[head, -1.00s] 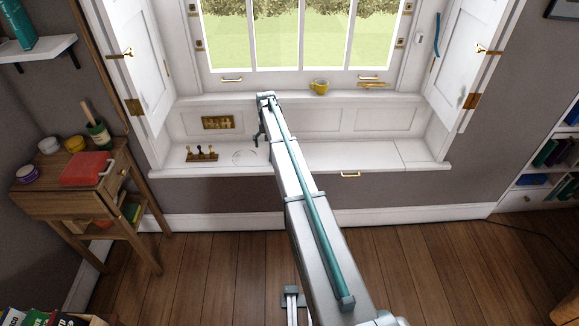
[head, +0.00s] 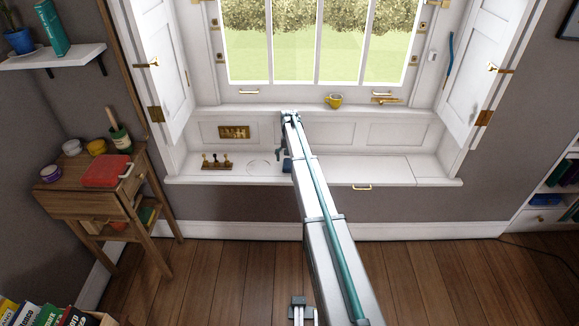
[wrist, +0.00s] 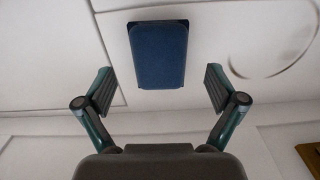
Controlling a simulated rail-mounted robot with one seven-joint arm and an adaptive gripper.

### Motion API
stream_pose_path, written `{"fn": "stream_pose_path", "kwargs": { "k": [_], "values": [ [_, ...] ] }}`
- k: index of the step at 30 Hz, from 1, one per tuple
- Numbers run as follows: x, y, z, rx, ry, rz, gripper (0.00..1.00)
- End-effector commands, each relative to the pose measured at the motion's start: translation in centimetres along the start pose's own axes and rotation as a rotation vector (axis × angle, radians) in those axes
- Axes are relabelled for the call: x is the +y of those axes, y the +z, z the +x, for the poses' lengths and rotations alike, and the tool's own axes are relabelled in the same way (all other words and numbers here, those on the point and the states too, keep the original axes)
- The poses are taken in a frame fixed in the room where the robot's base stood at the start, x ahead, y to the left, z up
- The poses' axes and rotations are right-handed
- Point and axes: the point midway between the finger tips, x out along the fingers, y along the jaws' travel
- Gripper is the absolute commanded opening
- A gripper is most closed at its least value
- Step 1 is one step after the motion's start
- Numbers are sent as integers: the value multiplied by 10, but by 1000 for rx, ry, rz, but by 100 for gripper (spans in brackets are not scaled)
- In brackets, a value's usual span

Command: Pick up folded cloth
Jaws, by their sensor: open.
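The folded cloth (wrist: 158,53) is a dark blue, rounded rectangle on the white window seat, with a darker edge along its top. In the head view, a small blue patch (head: 287,166) beside the arm's end appears to be the same cloth, mostly hidden by my arm. My gripper (wrist: 161,89) is open and empty in the wrist view. Its two fingers stand apart on the left and right, with the cloth centred between and beyond them, not touching either. In the head view my gripper (head: 283,156) is low over the seat, partly hidden by the arm.
A round outline (head: 260,167) and a dark-pegged brass rack (head: 216,161) are left of the gripper. The seat to the right (head: 360,172) is clear. Open shutters flank the recess.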

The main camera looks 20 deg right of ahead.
Motion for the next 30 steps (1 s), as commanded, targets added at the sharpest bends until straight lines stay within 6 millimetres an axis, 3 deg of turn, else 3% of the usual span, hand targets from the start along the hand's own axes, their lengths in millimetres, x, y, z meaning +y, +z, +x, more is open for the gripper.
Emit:
{"fn": "stream_pose_path", "kwargs": {
  "k": [6, 15, 25, 30],
  "values": [
    [0, -2, 29, -1, 0, 0, 94],
    [0, -2, 35, 1, 0, 0, 92],
    [0, -2, 35, 1, 0, 0, 37],
    [0, -2, 35, 1, 0, 0, 34]
  ]
}}
